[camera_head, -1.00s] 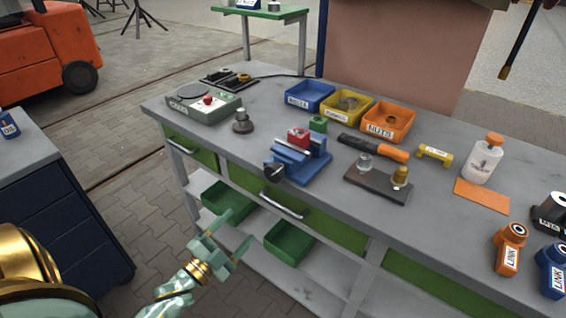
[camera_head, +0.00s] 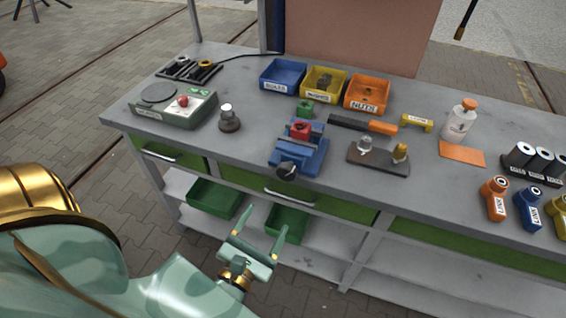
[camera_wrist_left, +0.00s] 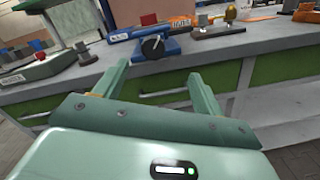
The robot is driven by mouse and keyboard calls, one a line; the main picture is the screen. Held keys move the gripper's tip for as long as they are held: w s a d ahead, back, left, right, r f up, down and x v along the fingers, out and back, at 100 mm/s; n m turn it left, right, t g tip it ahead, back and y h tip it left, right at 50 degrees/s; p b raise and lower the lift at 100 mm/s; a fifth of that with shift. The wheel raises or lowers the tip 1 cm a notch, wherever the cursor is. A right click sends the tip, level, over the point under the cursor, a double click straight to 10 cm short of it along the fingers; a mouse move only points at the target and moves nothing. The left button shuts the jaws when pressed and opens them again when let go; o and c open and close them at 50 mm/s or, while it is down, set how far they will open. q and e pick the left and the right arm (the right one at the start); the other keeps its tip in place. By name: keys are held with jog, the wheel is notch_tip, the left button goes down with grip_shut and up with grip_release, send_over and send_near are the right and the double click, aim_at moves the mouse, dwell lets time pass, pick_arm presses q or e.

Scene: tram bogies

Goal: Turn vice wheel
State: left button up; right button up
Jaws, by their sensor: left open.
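A blue vice (camera_head: 298,150) stands on the bench near its front edge, with a red block (camera_head: 300,129) at its jaws. Its dark wheel (camera_head: 286,171) faces the front edge. In the left wrist view the vice (camera_wrist_left: 168,46) and its dark wheel (camera_wrist_left: 153,46) show ahead, beyond my fingers. My left gripper (camera_head: 263,233) is open and empty, in front of the bench and below its top, apart from the wheel. It also shows in the left wrist view (camera_wrist_left: 160,82), fingers spread towards the bench. My right gripper is not in view.
A scale (camera_head: 175,107) and a dark knobbed weight (camera_head: 229,120) stand left of the vice. Blue (camera_head: 283,76), yellow (camera_head: 323,82) and orange (camera_head: 367,93) bins line the back. An orange-handled tool (camera_head: 382,128) and a dark plate (camera_head: 378,159) lie to the right. A drawer handle (camera_head: 290,195) juts below the vice.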

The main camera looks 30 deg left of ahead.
aim_at(285, 176)
pick_arm(q)
jog(key=w+a+n, duration=0.1)
jog(key=w, duration=0.4)
jog(key=w+a+n, duration=0.2)
jog(key=w, duration=0.2)
jog(key=w+a+n, duration=0.1)
jog(key=w+n, duration=0.1)
jog(key=w, duration=0.3)
jog(key=shift+w+a+f+g+y, duration=0.2)
jog(key=shift+w+f+g+y, duration=0.1)
jog(key=shift+w+f+y, duration=0.1)
jog(key=shift+w+a, duration=0.1)
jog(key=shift+w, duration=0.4)
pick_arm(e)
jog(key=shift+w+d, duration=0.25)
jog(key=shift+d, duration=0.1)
pick_arm(q)
jog(key=c, duration=1)
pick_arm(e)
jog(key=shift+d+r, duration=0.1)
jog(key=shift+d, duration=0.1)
